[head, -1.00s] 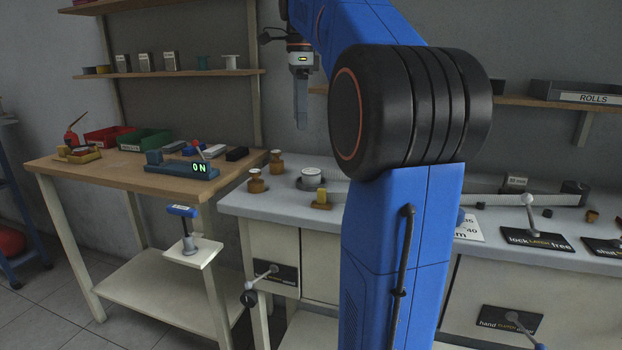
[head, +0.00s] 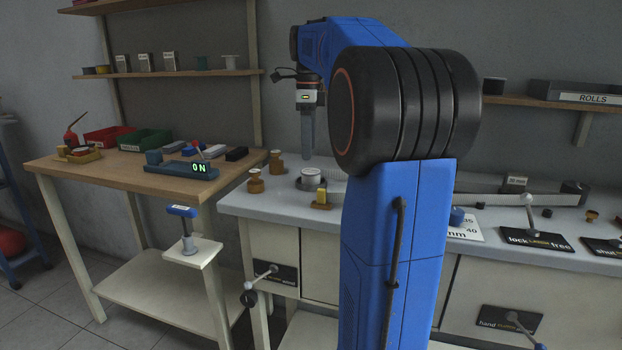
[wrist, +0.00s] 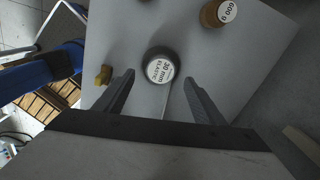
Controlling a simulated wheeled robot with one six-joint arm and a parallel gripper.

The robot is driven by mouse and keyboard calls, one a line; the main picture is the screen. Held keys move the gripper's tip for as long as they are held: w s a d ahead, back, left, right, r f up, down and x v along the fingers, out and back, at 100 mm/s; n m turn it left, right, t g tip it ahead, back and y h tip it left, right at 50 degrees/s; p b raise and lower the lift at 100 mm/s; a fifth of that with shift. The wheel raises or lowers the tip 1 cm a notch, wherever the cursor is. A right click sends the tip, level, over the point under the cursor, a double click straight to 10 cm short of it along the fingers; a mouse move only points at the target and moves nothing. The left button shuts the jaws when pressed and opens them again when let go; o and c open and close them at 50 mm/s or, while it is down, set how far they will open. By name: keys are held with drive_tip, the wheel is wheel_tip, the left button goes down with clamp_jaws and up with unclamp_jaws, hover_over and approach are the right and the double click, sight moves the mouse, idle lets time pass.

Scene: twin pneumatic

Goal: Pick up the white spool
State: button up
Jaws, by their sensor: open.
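A small white spool (head: 231,62) stands at the right end of the upper left wall shelf, beside a dark green spool (head: 202,63). My gripper (head: 307,157) points down over the grey bench, well to the right of and lower than that shelf. In the wrist view my gripper's two fingers (wrist: 159,80) are apart with nothing held. Between and beyond their tips is a round piece with a white top (wrist: 160,70) labelled "30 mm ELASTIC". It also shows on the bench below my gripper in the head view (head: 313,179). The white spool is not in the wrist view.
Brass weights (head: 256,182) and a yellow block (head: 321,197) stand near the round piece. A wooden table (head: 120,170) with bins and an "ON" device (head: 190,169) is at left. Labelled boxes (head: 146,62) share the spool's shelf. My arm hides part of the bench.

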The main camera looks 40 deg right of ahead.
sight(309, 171)
drive_tip(key=shift+d+f, duration=0.1)
drive_tip(key=shift+f, duration=3.25)
drive_tip(key=c, duration=1.1)
